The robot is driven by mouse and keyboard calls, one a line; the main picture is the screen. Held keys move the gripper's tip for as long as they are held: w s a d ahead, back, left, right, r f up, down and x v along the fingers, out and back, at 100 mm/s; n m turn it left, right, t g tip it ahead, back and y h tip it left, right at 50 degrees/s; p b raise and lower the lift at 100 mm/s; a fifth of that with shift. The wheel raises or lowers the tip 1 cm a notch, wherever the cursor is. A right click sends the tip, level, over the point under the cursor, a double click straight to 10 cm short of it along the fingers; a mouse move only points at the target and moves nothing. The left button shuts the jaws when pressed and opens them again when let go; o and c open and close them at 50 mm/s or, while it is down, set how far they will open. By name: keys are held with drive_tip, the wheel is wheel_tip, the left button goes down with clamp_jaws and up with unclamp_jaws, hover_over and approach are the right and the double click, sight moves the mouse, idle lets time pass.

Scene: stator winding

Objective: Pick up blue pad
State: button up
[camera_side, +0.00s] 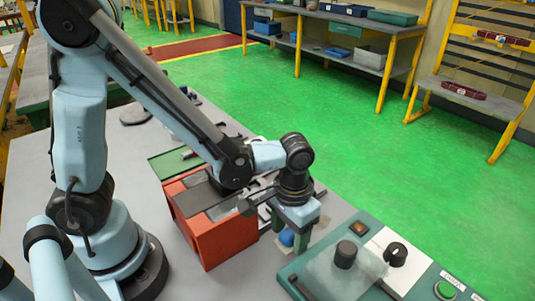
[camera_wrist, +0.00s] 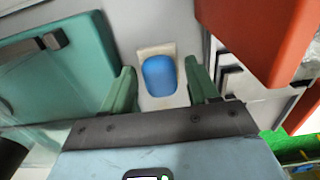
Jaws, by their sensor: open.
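The blue pad (camera_wrist: 159,75) lies on a pale, whitish holder (camera_wrist: 152,50) in the wrist view, centred between my fingers. In the side view the pad (camera_side: 287,238) shows as a small blue patch under my gripper, between the red box and the green panel. My gripper (camera_wrist: 161,88) has two green fingers, open, one on each side of the pad, with a visible gap to it on both sides. In the side view my gripper (camera_side: 291,238) points down at the pad. I cannot tell how far the fingertips are above the table.
A red-orange box (camera_side: 222,235) stands just left of my gripper in the side view. A green control panel (camera_side: 340,275) with black knobs (camera_side: 346,253) stands close on the right. Grey table surface (camera_side: 130,150) is bare near my base.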

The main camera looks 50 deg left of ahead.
sight(290, 232)
drive_tip(key=shift+f, duration=0.25)
drive_tip(key=c, duration=0.9)
drive_tip(key=shift+r, duration=0.1)
drive_tip(key=shift+r, duration=4.95)
